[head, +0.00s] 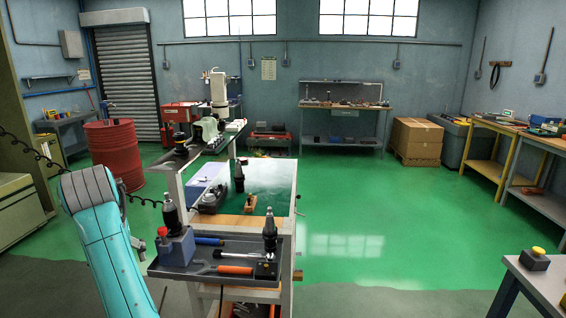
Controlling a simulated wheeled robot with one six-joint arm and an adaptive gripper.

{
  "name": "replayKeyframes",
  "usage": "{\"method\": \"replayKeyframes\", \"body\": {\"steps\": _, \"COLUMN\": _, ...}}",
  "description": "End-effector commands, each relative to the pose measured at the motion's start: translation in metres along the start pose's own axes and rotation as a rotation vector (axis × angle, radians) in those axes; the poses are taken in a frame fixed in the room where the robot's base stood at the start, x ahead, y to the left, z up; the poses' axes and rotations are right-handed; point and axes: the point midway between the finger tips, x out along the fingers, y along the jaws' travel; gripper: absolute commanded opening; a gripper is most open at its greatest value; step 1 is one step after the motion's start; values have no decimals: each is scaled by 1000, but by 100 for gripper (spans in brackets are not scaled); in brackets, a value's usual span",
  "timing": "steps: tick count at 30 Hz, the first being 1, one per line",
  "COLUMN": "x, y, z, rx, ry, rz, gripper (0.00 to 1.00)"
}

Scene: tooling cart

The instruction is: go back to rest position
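My gripper is not in view. A teal arm link, which looks like mine, rises at the lower left of the head view, with a black coiled cable beside it. The tooling cart (284,285) stands in front, just right of that link. A dark tool holder (171,212) stands upright in a blue-grey block (176,246) on the cart's front tray. Another tool holder (269,232) stands upright at the tray's right. An orange-handled tool (234,270), a blue-handled tool (209,241) and a ratchet-like tool (236,256) lie between them.
A red drum (115,155) stands at left. A table corner with a yellow button box (536,258) is at lower right. Green floor (390,220) is clear at centre right.

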Motion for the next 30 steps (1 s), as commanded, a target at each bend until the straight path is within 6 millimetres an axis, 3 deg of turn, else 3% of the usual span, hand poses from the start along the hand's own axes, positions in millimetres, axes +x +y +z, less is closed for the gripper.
{"method": "replayKeyframes", "body": {"steps": 8, "x": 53, "y": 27, "z": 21, "rx": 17, "ry": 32, "rz": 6, "gripper": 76}}
{"method": "replayKeyframes", "body": {"steps": 14, "x": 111, "y": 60, "z": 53, "rx": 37, "ry": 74, "rz": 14, "gripper": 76}}
{"method": "replayKeyframes", "body": {"steps": 21, "x": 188, "y": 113, "z": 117, "rx": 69, "ry": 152, "rz": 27, "gripper": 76}}
{"method": "replayKeyframes", "body": {"steps": 30, "x": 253, "y": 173, "z": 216, "rx": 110, "ry": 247, "rz": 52, "gripper": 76}}
